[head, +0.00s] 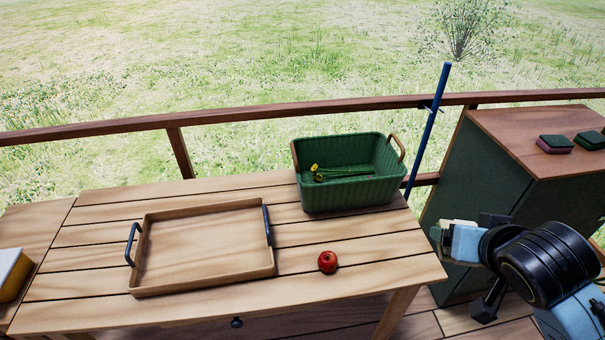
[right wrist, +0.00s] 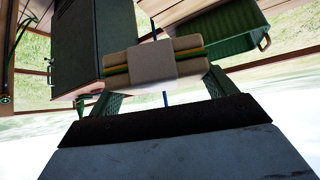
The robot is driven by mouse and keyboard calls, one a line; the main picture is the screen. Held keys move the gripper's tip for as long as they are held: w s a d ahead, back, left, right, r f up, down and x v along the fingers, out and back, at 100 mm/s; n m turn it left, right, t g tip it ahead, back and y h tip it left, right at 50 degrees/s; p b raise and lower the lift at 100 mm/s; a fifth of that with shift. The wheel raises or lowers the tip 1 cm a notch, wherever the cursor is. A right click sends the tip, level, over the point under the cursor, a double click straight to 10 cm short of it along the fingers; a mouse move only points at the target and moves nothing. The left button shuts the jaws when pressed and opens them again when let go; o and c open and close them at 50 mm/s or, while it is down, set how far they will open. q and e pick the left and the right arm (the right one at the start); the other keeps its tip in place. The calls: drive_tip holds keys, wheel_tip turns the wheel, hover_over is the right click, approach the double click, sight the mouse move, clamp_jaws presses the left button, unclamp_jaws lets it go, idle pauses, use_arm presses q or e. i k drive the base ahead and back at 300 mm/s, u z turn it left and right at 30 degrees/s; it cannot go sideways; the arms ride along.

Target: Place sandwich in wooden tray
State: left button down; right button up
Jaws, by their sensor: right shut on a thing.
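The wooden tray (head: 205,285) lies flat and empty on the slatted wooden table, with a dark handle at its left and right ends. My right gripper (head: 446,238) is to the right of the table, in front of the green cabinet, well apart from the tray. In the right wrist view, the right gripper (right wrist: 158,82) is shut on the sandwich (right wrist: 193,43), which shows pale bread with yellow and green layers and a pale band around its middle. In the head view the sandwich is mostly hidden by the gripper. My left gripper is not in view.
A red apple (head: 327,262) lies on the table right of the tray. A green basket (head: 350,197) with yellow flowers stands behind it. The green cabinet (head: 492,195) carries two sponge-like blocks. A blue pole (head: 430,130) leans at the railing. A yellow-and-white item (head: 12,272) is at far left.

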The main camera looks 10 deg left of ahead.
sight(205, 246)
drive_tip(key=k, duration=0.85)
drive_tip(key=u, duration=1.05)
drive_tip(key=i, duration=1.4)
drive_tip(key=u, duration=0.15)
